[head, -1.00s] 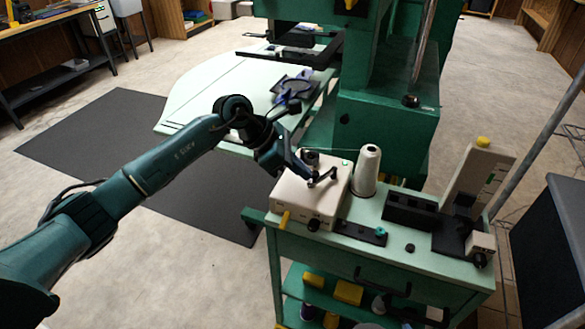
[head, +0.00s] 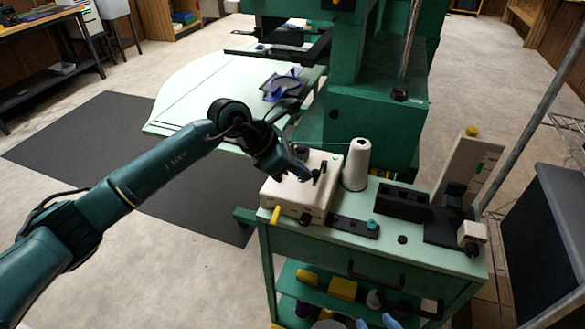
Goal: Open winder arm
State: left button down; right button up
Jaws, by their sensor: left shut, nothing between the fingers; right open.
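The winder is a cream box (head: 286,205) on the green cart top, with a yellow knob and a dark knob on its front. The small black winder arm (head: 319,174) stands on its top face. My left gripper (head: 305,175) is shut and empty over the winder's top, just left of the winder arm; whether they touch cannot be told. Its wrist hides part of the winder's back left. My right gripper (head: 376,322) shows only as two blue fingertips at the bottom edge, apart from each other, in front of the cart's lower shelf.
A white thread cone (head: 356,165) stands close right of the winder. A black strip with a teal knob (head: 372,224), black blocks (head: 402,203) and a tall cream stand (head: 467,165) fill the cart top (head: 330,240). The green machine (head: 370,130) stands behind.

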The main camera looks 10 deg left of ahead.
pick_arm(q)
jog(key=shift+w+a, duration=0.15)
jog(key=shift+w+a+b, duration=0.35)
jog(key=shift+w+b, duration=0.15)
jog(key=shift+w, duration=0.1)
dwell(0.3)
